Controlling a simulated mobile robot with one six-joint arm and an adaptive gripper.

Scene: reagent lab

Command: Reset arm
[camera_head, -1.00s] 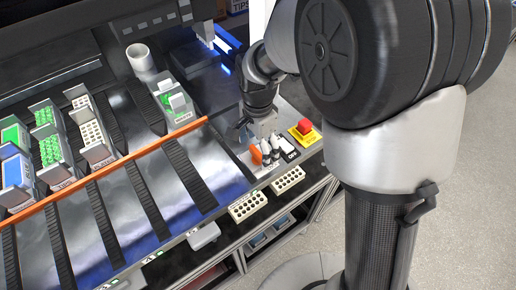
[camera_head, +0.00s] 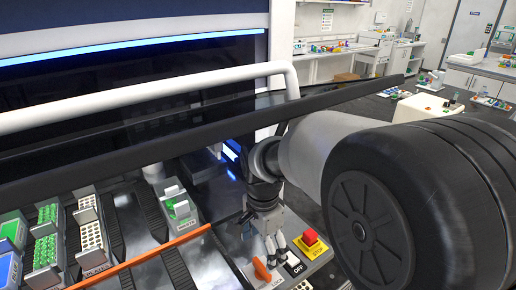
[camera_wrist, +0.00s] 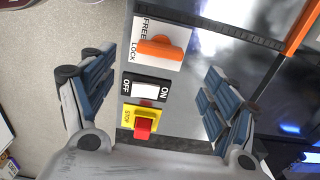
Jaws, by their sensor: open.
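My gripper (camera_wrist: 153,100) is open and empty in the wrist view, its two padded fingers spread left and right of a control panel. Between the fingers lie an orange FREE/LOCK handle (camera_wrist: 160,48), a white OFF/ON rocker switch (camera_wrist: 146,90) and a red stop button (camera_wrist: 143,128) on a yellow plate. In the head view my gripper (camera_head: 268,240) hangs over the panel, just left of the red stop button (camera_head: 309,237). The orange handle (camera_head: 262,269) and the OFF switch (camera_head: 293,265) also show there. My arm reaches in from the right.
A machine with a raised cover and white bar (camera_head: 150,95) spans the left. Racks with green caps (camera_head: 46,250) and a white-and-green holder (camera_head: 179,208) stand on its deck behind an orange rail (camera_head: 140,258). Benches with lab items (camera_head: 340,55) stand farther back, with open floor before them.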

